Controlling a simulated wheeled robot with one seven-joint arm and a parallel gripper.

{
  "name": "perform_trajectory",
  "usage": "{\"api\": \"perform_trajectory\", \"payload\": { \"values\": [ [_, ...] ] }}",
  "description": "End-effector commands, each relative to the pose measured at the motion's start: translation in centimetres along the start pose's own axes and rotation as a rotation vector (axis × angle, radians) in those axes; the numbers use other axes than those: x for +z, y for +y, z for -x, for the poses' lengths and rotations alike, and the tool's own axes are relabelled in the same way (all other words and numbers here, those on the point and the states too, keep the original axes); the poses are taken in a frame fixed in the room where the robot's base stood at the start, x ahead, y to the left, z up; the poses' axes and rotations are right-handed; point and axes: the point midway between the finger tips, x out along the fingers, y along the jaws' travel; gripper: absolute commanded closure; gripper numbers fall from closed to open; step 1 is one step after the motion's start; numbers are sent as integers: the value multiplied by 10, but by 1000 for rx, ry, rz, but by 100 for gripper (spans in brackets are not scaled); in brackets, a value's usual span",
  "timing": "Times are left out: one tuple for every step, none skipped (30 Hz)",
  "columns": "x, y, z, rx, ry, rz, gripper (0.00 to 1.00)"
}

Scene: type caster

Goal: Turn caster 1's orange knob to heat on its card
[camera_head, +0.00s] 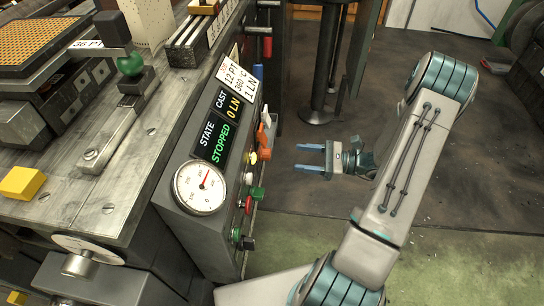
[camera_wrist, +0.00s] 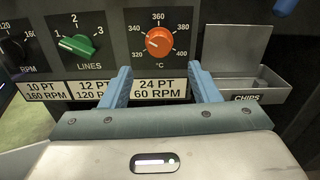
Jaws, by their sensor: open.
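Caster 1's orange knob (camera_wrist: 159,41) is on the dark panel in the wrist view, inside a °C scale from 320 to 400. Its white mark seems to point up-left, near 340. It also shows edge-on in the head view (camera_head: 264,142). The card (camera_head: 237,78) on the machine's top appears to read 12 PT, 360 °C, 1 LN. The display (camera_head: 217,127) reads STATE STOPPED and CAST 0 LN. My gripper (camera_head: 297,157) is open and empty, apart from the panel and facing it. In the wrist view its blue fingers (camera_wrist: 160,72) flank the area below the orange knob.
A green LINES knob (camera_wrist: 82,46) and a black RPM knob (camera_wrist: 12,48) lie left of the orange knob. A CHIPS tray (camera_wrist: 242,85) juts out at right. Labelled plates (camera_wrist: 160,89) run below. A round gauge (camera_head: 201,188) faces up. Floor beside the machine is open.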

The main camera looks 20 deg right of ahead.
Motion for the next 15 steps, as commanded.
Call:
{"api": "perform_trajectory", "payload": {
  "values": [
    [-2,2,-12,6,0,-1,44],
    [-2,1,-19,5,0,-1,44],
    [-2,1,-28,5,0,0,44],
    [-2,1,-34,5,0,0,44],
    [-2,2,-40,5,0,-1,44],
    [-2,1,-48,4,0,-1,44],
    [-2,1,-54,5,1,0,44],
    [-2,1,-60,4,1,0,44],
    [-2,2,-66,4,1,0,44],
    [-2,2,-70,4,1,-1,44],
    [-2,1,-75,3,1,0,44],
    [-2,1,-79,3,1,0,44],
    [-2,1,-82,3,2,0,44],
    [-1,1,-85,2,2,0,44],
    [-1,1,-88,2,1,0,44]
  ]
}}
